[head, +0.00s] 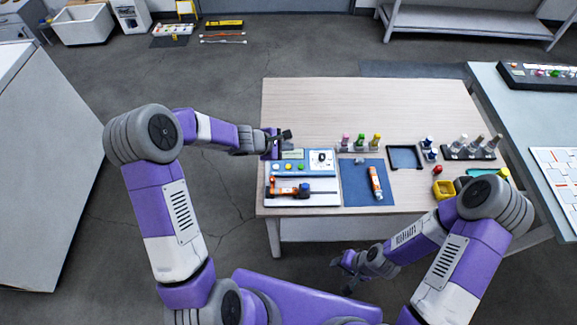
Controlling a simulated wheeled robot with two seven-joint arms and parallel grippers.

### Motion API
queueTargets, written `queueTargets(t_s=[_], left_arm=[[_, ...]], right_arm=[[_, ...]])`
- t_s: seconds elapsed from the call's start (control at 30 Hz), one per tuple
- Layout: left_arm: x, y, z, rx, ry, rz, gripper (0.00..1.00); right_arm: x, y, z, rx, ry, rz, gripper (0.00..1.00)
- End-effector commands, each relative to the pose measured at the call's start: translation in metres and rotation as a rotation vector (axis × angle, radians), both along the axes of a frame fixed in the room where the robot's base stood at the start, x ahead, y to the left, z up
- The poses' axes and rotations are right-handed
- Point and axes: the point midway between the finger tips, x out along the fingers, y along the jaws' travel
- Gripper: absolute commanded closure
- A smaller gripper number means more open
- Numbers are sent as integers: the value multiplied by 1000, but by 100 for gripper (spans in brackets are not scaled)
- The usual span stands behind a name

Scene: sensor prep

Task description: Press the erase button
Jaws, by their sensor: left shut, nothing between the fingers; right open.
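A blue-and-white device (312,172) stands at the front left of the wooden table. Its panel has a small display (292,154), a dark dial (321,157) and a row of small coloured buttons, among them a yellow one (289,167). I cannot read labels, so I cannot tell which is the erase button. My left gripper (284,136) is shut and empty at the panel's back left corner, above or behind the display; I cannot tell if it touches anything. My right gripper (342,272) is open and empty, low in front of the table's front edge.
An orange-and-black tool (290,190) lies on the device's white front part. A blue mat (352,190) with an orange-and-white tube (375,183), a rack of bottles (360,148), a dark empty tray (405,146) and a yellow container (443,189) stand to the right. The table's back is clear.

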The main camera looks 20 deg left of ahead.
Motion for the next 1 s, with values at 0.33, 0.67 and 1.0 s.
queueTargets(t_s=[0.33, 0.67, 1.0], left_arm=[[0, 0, -39, 0, 2, 1, 100], [0, 0, -81, 1, 1, 0, 100], [0, 0, -86, 0, 1, -1, 100]], right_arm=[[0, 0, -34, 0, 0, 0, 57], [0, 0, -74, 0, 0, 0, 57], [0, 0, -81, 0, 0, 0, 57]])
